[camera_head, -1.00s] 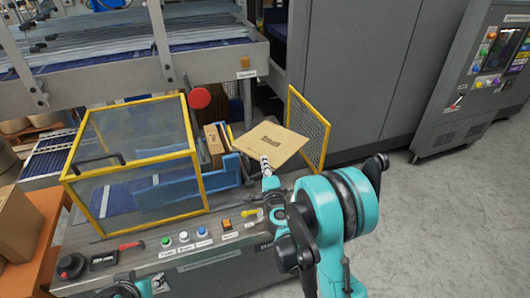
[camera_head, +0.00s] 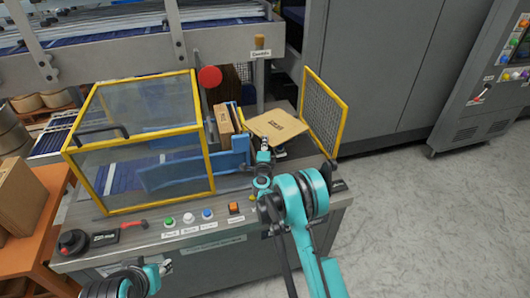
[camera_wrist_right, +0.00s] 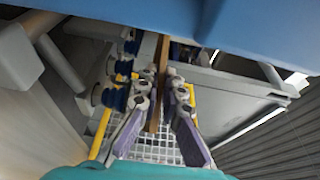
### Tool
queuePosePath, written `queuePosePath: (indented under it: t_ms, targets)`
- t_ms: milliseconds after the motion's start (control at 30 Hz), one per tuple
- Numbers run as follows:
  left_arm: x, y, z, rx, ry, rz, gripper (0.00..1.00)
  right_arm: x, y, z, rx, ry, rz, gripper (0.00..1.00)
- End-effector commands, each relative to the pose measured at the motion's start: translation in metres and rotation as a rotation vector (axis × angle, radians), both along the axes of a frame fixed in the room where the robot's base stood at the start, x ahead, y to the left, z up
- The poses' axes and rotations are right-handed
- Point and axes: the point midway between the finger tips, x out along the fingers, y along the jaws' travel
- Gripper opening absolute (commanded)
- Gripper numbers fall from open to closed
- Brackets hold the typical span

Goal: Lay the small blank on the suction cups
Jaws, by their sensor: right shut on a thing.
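The small blank (camera_head: 279,126) is a flat brown cardboard sheet with dark print. It is tilted, between the blue guide and the yellow-framed mesh panel. My right gripper (camera_head: 264,148) is shut on its near edge. In the right wrist view, the blank (camera_wrist_right: 155,118) shows edge-on between the fingers (camera_wrist_right: 161,88). Dark suction cups (camera_wrist_right: 97,95) on blue fittings stand just left of it, apparently with a small gap; contact is hard to judge. The cups are hidden in the head view. My left gripper (camera_head: 164,267) is low at the left, its jaws too small to read.
A clear yellow-framed guard (camera_head: 142,143) stands left. A blue guide (camera_head: 195,168) and an upright brown carton (camera_head: 223,120) are beside the blank. The mesh panel (camera_head: 325,110) bounds the right. A button panel (camera_head: 190,232) runs along the front.

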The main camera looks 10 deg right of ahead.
Motion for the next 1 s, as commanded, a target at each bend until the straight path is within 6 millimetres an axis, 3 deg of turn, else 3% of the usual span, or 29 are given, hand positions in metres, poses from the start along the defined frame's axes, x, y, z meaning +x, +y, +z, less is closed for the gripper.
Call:
queuePosePath:
  t_ms: [300,667,767,1000]
  targets:
    - [0.000,0.000,-0.022,0.000,0.000,0.000,0.40,0.001,0.000,-0.040,0.000,0.000,0.000,0.00]
    - [0.000,0.000,-0.020,0.000,0.000,0.000,0.40,0.000,0.000,-0.042,0.000,0.000,0.000,0.00]
    - [0.000,0.000,-0.020,0.000,0.000,0.000,0.40,0.000,0.000,-0.042,0.000,0.000,0.000,0.24]
    - [0.000,0.000,-0.020,0.000,0.000,0.000,0.40,0.000,0.000,-0.042,0.000,0.000,0.000,0.27]
